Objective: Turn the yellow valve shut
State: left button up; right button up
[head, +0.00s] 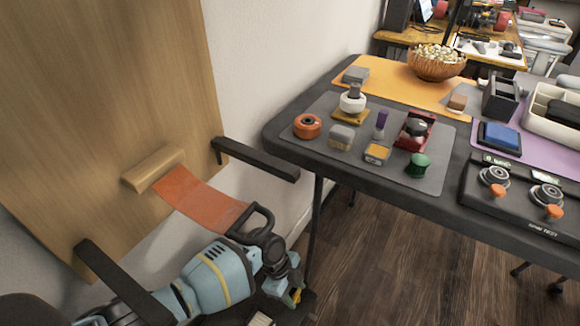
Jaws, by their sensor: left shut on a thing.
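My left gripper (238,228) comes in from the lower left on my blue-grey arm. Its dark fingers are at the lower right end of an orange strip (196,198) and look shut on it. The strip stretches from a wooden bar (153,168) on the face of a tall wooden board (95,90). I cannot make out the yellow valve for certain. A small yellow piece (296,297) shows beside my left wrist, but I cannot tell what it is. My right gripper is not in view.
Black bars (255,160) stick out from the board. A dark table (310,165) stands to the right. Its grey mat (340,176) holds several small parts, including an orange ring (307,126) and a green knob (418,165). Wooden floor (400,265) lies clear below.

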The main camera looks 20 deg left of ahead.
pick_arm(q)
jog(key=shift+s+d+m+b, duration=0.15)
jog(key=shift+d+m+b, duration=0.15)
jog(key=shift+m, duration=0.3)
jog(key=shift+g, duration=0.3)
jog(key=o, duration=1)
jog(key=shift+a, duration=0.1)
jog(key=shift+a, duration=0.1)
jog(key=shift+r, duration=0.1)
